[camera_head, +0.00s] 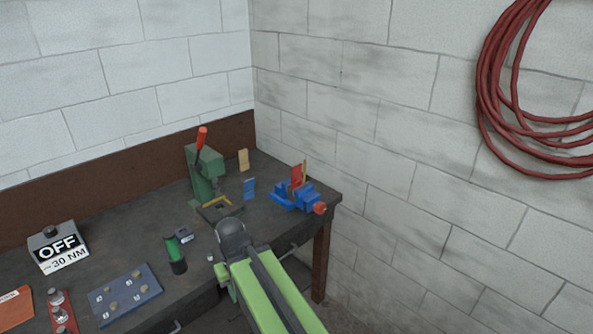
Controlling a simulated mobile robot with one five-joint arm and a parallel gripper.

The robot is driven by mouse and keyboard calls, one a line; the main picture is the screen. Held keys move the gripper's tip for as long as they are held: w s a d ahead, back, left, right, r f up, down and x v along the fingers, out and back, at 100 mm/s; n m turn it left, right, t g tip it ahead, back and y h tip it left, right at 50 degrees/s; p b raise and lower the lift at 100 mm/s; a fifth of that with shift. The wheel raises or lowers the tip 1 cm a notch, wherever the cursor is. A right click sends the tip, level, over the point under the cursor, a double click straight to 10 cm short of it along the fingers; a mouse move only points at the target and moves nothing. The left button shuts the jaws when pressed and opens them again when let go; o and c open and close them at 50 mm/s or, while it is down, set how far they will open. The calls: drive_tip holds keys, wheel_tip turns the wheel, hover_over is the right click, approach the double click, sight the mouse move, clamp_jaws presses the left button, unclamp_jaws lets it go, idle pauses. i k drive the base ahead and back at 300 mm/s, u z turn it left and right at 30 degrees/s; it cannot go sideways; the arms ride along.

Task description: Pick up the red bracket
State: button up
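A red bracket (296,176) stands upright at the blue vise (291,196) near the right end of the bench. Its lower part is hidden by the vise, and I cannot tell whether the jaws clamp it. A thin yellow piece (304,172) stands just beside it. My green arm reaches up from the bottom edge to a dark rounded joint in front of the bench, left of and below the vise.
The dark bench (130,245) holds a green press (205,172) with a red handle, a blue piece (249,188), a tan piece (243,159), a green-and-black cylinder (175,254), a blue plate (125,295) and an OFF sign block (58,248). Block walls stand behind and right.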

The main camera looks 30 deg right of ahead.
sight(294, 185)
drive_tip(key=u, duration=0.1)
drive_tip(key=k, duration=1)
drive_tip(key=z, duration=0.95)
drive_tip(key=i, duration=1.95)
drive_tip(key=z, duration=0.5)
drive_tip(key=k, duration=0.1)
drive_tip(key=u, duration=2.85)
drive_tip(key=i, duration=0.6)
drive_tip(key=u, duration=0.1)
drive_tip(key=k, duration=0.6)
drive_tip(key=u, duration=0.05)
